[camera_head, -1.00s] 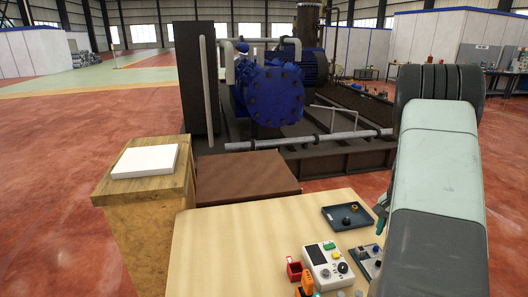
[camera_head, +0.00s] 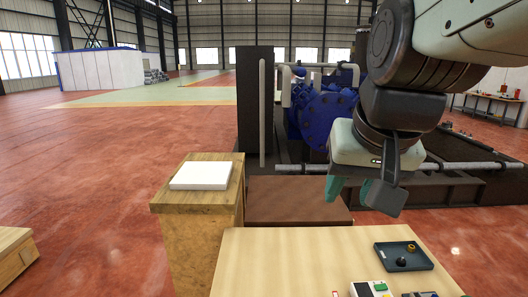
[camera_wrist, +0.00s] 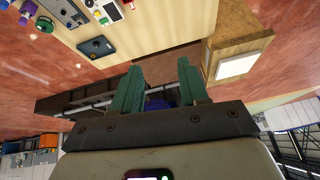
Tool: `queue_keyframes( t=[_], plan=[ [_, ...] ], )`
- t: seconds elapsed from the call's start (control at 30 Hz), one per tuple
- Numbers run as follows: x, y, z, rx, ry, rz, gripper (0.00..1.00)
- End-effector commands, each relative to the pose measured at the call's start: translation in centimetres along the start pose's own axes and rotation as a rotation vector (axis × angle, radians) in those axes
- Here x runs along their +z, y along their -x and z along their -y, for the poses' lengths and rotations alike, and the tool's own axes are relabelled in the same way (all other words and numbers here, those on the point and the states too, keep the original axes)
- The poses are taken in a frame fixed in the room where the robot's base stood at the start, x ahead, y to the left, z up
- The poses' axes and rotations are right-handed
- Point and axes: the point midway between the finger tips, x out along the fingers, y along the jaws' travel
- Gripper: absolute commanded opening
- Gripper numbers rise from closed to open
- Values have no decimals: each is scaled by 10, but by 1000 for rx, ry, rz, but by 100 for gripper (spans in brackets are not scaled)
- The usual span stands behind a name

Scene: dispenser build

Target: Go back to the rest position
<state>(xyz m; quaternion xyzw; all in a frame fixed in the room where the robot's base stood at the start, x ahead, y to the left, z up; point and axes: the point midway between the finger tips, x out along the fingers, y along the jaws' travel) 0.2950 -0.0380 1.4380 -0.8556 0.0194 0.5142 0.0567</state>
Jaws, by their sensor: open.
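My gripper (camera_head: 348,192) hangs in the air above the far edge of the light wooden table, in front of the blue machine. Its two green fingers stand apart in the wrist view (camera_wrist: 158,88), with nothing between them. The gripper is open and empty. The body of my arm fills the upper right of the head view and hides part of the machine.
The wooden table (camera_head: 290,262) holds a dark tray (camera_head: 418,264) with small parts and a white device (camera_head: 366,290). A wooden stand (camera_head: 196,235) bears a white slab (camera_head: 201,175). A brown box top (camera_head: 295,198) lies behind the table. The blue machine (camera_head: 322,112) stands beyond.

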Motion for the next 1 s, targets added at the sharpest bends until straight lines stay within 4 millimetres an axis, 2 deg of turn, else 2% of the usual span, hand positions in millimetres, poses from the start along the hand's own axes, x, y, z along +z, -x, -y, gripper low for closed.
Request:
queue_keyframes(
  t=[0.03,0.1,0.2,0.3,0.43,1.0],
  plan=[
    [19,12,8,-11,48,-20,44],
    [43,19,10,-11,92,-27,44],
    [72,22,7,1,131,-19,44],
    [89,22,3,13,151,-8,44],
    [96,21,2,17,158,-3,44],
    [95,22,1,18,155,-4,44]
  ],
)
